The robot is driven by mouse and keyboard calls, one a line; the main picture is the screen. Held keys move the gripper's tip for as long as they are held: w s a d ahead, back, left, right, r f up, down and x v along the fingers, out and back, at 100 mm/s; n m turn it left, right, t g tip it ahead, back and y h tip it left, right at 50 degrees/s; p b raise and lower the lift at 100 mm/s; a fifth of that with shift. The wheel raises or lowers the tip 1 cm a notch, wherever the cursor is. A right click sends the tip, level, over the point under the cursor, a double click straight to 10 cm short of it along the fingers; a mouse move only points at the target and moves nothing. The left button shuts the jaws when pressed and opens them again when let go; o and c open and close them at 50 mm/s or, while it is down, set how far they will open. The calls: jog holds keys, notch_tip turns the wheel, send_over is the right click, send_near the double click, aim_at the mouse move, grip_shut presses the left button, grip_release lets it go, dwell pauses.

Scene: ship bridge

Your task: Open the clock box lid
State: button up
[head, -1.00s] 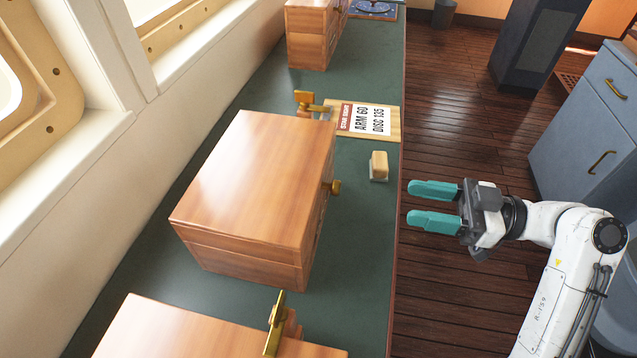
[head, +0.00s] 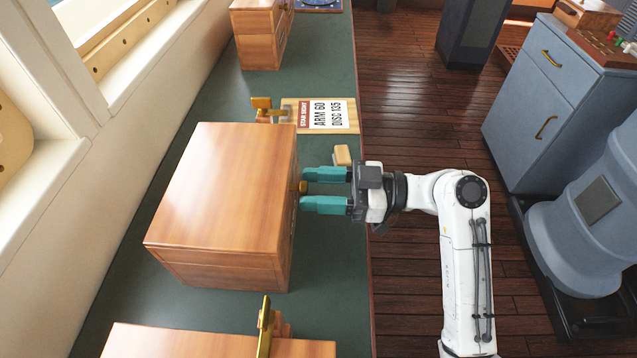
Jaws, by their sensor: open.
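The clock box is not labelled in view; the nearest box to my gripper is a closed wooden box (head: 222,205) on the green counter. Its lid lies shut, with a seam below the top along the near side. A small brass knob (head: 303,187) sticks out of its right face. My gripper (head: 302,189) is open, with teal fingers pointing left at that face, one finger on the far side of the knob and one on the near side. I cannot tell whether the fingers touch the knob or the box.
The green counter (head: 325,262) is clear to the near right of the box. A small wooden block (head: 342,155) and a card reading ARM 60, DISC 135 (head: 327,115) lie beyond. Another wooden box (head: 215,343) with a brass piece (head: 264,328) stands nearer. Blue cabinets (head: 550,110) stand right.

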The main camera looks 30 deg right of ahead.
grip_shut()
dwell(0.5)
